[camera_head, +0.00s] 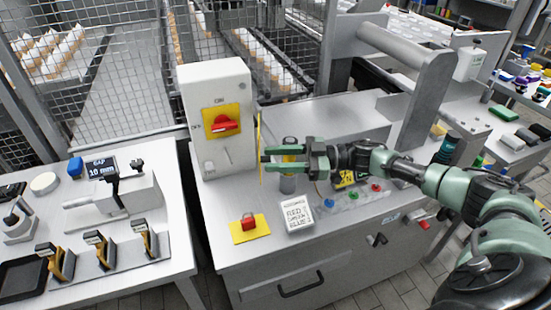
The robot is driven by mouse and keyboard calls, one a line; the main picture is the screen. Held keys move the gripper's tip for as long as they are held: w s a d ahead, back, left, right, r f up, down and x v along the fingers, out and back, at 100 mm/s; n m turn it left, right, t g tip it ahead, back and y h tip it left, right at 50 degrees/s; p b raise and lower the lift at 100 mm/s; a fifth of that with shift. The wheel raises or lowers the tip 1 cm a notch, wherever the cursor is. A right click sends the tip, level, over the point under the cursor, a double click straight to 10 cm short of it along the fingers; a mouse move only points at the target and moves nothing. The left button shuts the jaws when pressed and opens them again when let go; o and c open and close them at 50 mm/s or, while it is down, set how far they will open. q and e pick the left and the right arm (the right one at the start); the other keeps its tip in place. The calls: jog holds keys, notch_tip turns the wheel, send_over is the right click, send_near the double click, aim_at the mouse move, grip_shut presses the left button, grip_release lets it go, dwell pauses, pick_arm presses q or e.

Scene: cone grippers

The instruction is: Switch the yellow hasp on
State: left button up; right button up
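A light grey switch box (216,160) stands at the back of the middle bench. Its front has a yellow square plate (211,111) with a red rotary handle (226,124), marked ON above and OFF at the left. The handle lies roughly sideways. A thin yellow strip (259,135), seen nearly edge-on, stands upright at the box's right side; I cannot tell whether this or the plate is the hasp. My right gripper (264,159) points left, its green fingers apart and tips close to the strip. Contact is unclear. My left gripper is out of view.
Coloured buttons (353,195) are at the right. A mesh fence (110,80) stands behind.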

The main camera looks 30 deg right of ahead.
jog(key=v, duration=0.7)
jog(key=shift+d+b, duration=0.25)
jog(key=shift+b, duration=0.2)
jog(key=shift+s, duration=0.1)
jog(key=shift+c, duration=0.4)
